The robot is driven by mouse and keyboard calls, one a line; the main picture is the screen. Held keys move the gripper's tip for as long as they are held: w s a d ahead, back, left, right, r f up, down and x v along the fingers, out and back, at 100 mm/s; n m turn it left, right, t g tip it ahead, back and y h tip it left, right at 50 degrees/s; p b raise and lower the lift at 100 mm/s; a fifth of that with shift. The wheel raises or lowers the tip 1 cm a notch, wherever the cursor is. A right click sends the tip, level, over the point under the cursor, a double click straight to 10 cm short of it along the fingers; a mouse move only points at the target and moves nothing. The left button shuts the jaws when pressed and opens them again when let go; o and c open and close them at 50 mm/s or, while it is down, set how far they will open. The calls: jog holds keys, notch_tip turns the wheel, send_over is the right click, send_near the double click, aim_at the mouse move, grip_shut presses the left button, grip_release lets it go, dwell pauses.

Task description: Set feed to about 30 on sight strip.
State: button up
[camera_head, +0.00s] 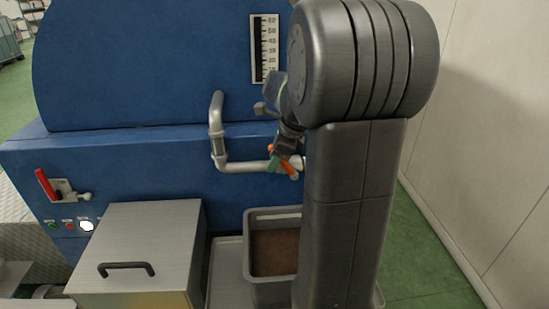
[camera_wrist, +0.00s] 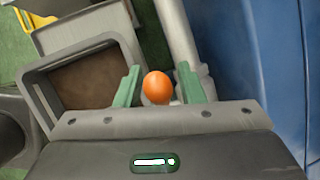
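The sight strip (camera_head: 257,48) is a white upright scale with a dark column and small numbers on the blue machine (camera_head: 150,65). Its lower right is partly hidden by my arm, and the level is too small to read surely. A grey pipe (camera_head: 217,125) bends down the machine's front toward my gripper (camera_head: 281,166). In the wrist view, a round orange knob (camera_wrist: 157,87) sits between the green fingers of my gripper (camera_wrist: 158,88). The fingers stand apart on both sides of it, with narrow gaps and no clear grip. My arm hides the area behind the gripper.
A grey bin (camera_head: 250,268) with brown contents stands below the pipe; it also shows in the wrist view (camera_wrist: 42,100). A metal box (camera_head: 150,235) with a dark handle is to the left. A red lever (camera_head: 45,186) and several buttons are farther left. A pale wall (camera_head: 490,120) stands right.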

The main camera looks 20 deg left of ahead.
grip_shut()
jog(key=f+h, duration=0.1)
jog(key=a+f+t+h, duration=0.1)
jog(key=t+h, duration=0.1)
jog(key=h, duration=0.1)
jog(key=shift+s+a+f+n+p, duration=0.3)
jog(key=shift+s+a+f, duration=0.1)
dwell(0.3)
grip_release()
dwell(0.4)
